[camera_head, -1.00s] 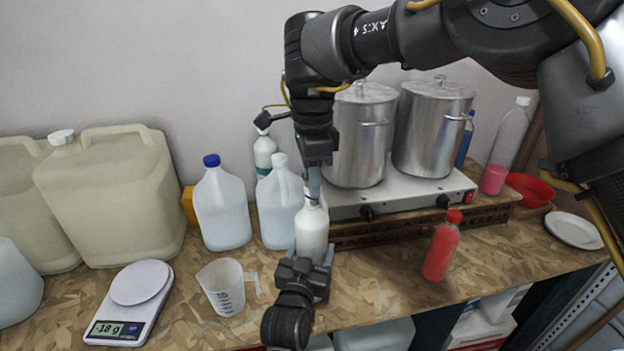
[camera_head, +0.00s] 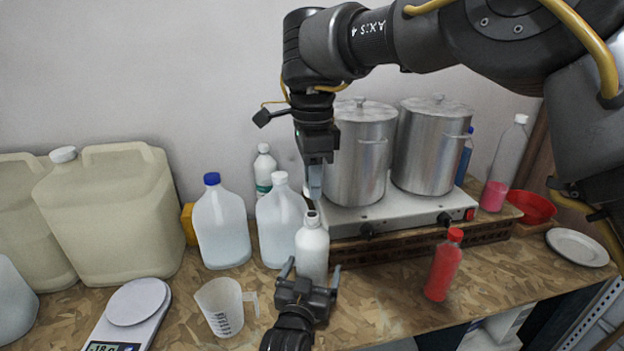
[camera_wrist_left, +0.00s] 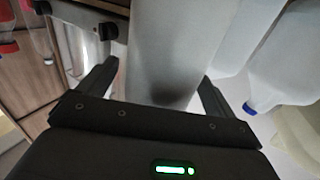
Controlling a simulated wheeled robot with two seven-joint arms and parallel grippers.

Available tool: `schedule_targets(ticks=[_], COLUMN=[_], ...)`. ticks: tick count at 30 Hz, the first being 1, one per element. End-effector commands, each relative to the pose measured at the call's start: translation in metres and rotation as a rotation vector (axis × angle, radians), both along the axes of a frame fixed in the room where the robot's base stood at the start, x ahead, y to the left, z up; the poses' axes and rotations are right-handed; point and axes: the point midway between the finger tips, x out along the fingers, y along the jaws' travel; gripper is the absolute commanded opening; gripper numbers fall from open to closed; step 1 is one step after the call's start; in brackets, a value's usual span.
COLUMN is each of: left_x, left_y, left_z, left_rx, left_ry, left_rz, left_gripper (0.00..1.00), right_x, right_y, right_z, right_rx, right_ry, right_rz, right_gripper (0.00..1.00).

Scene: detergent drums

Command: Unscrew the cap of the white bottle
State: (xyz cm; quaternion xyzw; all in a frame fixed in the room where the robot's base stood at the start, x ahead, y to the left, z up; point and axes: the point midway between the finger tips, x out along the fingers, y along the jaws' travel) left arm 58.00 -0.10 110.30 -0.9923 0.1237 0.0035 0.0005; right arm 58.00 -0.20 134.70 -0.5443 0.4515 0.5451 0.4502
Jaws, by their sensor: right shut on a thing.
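The white bottle (camera_head: 312,252) stands upright on the wooden worktop in front of the hot plate. Its narrow neck shows a dark open top with no cap on it. My right gripper (camera_head: 315,194) points down just above the neck, apart from it. It is shut on the cap, which its fingers mostly hide. My left gripper (camera_head: 311,271) is low at the front of the bottle, its fingers spread on either side with gaps. In the left wrist view the bottle (camera_wrist_left: 172,45) stands between the open fingers.
Two steel pots (camera_head: 362,160) stand on the hot plate (camera_head: 400,215) behind. Two jugs (camera_head: 222,225) and a measuring cup (camera_head: 224,308) are left of the bottle, with a scale (camera_head: 135,305) farther left. A red bottle (camera_head: 443,268) stands right, with bare worktop between.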

Motion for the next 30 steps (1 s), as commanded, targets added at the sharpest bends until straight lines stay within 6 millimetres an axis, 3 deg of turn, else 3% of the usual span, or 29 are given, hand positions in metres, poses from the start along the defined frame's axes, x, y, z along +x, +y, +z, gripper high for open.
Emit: schedule_targets(ticks=[11,24,30], left_x=[-0.009,-0.092,-0.112], left_y=[0.002,0.023,0.028], left_z=[0.000,-0.001,0.001], left_rx=[-0.003,-0.004,-0.002], left_ry=[-0.003,-0.001,-0.001], left_rz=[0.000,0.001,0.000], left_gripper=[0.92,0.92,0.92], right_x=[0.000,0.000,0.000], right_y=[0.000,0.000,0.000], right_z=[-0.003,-0.023,-0.026], right_rx=[0.000,0.000,0.000], right_ry=[0.000,0.000,0.000], right_rz=[0.000,0.000,0.000], right_gripper=[0.02,0.02,0.02])
